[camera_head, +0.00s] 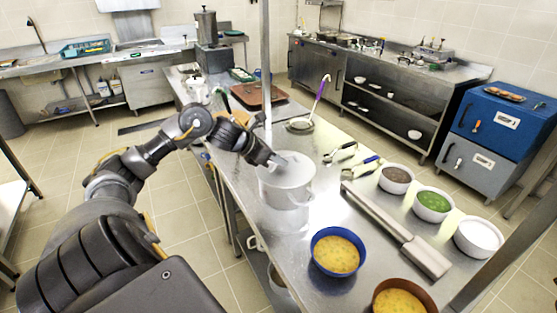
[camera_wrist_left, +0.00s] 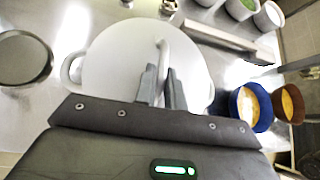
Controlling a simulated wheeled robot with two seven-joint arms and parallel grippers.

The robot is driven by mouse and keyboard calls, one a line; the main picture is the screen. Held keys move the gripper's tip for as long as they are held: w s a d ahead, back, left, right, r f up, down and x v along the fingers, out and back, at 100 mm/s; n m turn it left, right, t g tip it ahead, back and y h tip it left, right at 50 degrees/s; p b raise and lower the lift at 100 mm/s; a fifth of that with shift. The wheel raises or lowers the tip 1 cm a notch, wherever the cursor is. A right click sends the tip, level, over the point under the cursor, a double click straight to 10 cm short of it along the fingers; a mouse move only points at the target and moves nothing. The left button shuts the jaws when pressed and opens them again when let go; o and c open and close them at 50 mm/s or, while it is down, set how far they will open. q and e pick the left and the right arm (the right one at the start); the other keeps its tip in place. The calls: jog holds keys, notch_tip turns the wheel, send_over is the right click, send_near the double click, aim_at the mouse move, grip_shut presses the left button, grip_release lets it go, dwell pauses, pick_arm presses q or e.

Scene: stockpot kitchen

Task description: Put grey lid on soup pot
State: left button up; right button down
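The soup pot (camera_head: 284,212) is a pale metal pot standing on the steel counter. The grey lid (camera_head: 298,172) is over its mouth and looks level with the rim; whether it is fully seated I cannot tell. In the left wrist view the lid (camera_wrist_left: 115,62) is a broad pale disc, and a side handle of the pot (camera_wrist_left: 72,70) sticks out at its left. My left gripper (camera_head: 274,160) reaches the lid's top from the left. In the wrist view its fingers (camera_wrist_left: 163,78) are close together around the lid's bar handle. My right gripper is not seen.
A blue soup bowl (camera_head: 335,252) and a brown soup bowl (camera_head: 402,298) stand in front of the pot. A long metal tool (camera_head: 400,232) lies to the right, before several white bowls. A ladle (camera_head: 300,125) and a brown tray (camera_head: 258,94) lie farther back.

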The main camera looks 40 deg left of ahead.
pick_arm(q)
jog(key=o, duration=0.5)
jog(key=shift+c, duration=0.2)
jog(key=shift+s, duration=0.1)
jog(key=shift+s+a+r, duration=0.15)
jog(key=shift+s+a, duration=0.1)
jog(key=b+v, duration=0.4)
jog(key=v, duration=0.7)
jog(key=shift+r, duration=0.2)
jog(key=shift+s+d, duration=0.1)
jog(key=shift+d, duration=0.05)
